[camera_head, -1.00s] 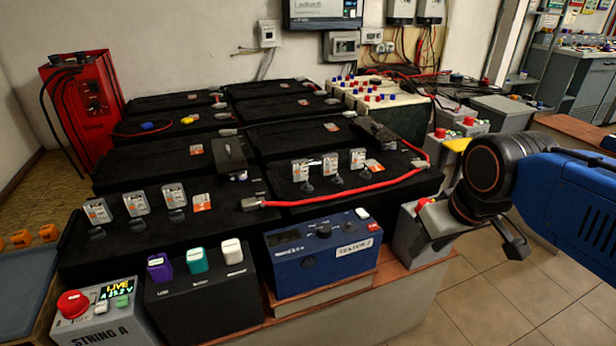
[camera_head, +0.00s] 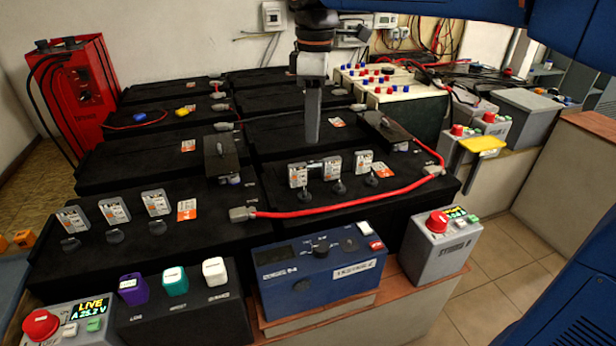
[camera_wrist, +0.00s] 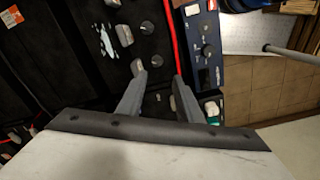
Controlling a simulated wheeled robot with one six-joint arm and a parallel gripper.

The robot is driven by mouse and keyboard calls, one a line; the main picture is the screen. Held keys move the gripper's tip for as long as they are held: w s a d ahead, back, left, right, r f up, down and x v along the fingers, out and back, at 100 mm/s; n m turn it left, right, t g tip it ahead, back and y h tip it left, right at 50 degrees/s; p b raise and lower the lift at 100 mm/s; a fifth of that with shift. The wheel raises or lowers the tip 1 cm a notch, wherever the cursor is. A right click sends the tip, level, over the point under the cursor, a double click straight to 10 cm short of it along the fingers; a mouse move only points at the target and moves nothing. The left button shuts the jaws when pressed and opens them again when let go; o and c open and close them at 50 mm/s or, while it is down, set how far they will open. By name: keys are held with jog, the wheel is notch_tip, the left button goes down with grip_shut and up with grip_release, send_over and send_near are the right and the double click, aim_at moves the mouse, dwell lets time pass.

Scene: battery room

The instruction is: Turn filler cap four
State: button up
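Black round filler caps sit on the black batteries, each in front of a small tag; the tag numbers are too small to read, so I cannot tell which is cap four. The right front battery has a left cap (camera_head: 304,196), a middle cap (camera_head: 339,187) and a right cap (camera_head: 372,180). My gripper (camera_head: 312,138) points down above the batteries, appearing behind the right row of tags. In the wrist view my gripper (camera_wrist: 159,77) has its fingers apart with nothing between them, and a cap (camera_wrist: 147,27) shows beyond them.
A red cable (camera_head: 345,208) crosses the right battery just in front of its caps. A blue tester box (camera_head: 320,272) and a grey box with a red button (camera_head: 440,248) stand at the front. Black raised blocks (camera_head: 222,158) flank the gripper area. Floor is free at right.

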aim_at(304, 191)
jog(key=shift+n, duration=0.4)
jog(key=f, duration=0.5)
jog(key=w+a+f, duration=0.1)
jog(key=f, duration=0.5)
jog(key=a+f, duration=0.1)
jog(key=f, duration=0.5)
jog(key=shift+w, duration=0.15)
jog(key=c, duration=0.8)
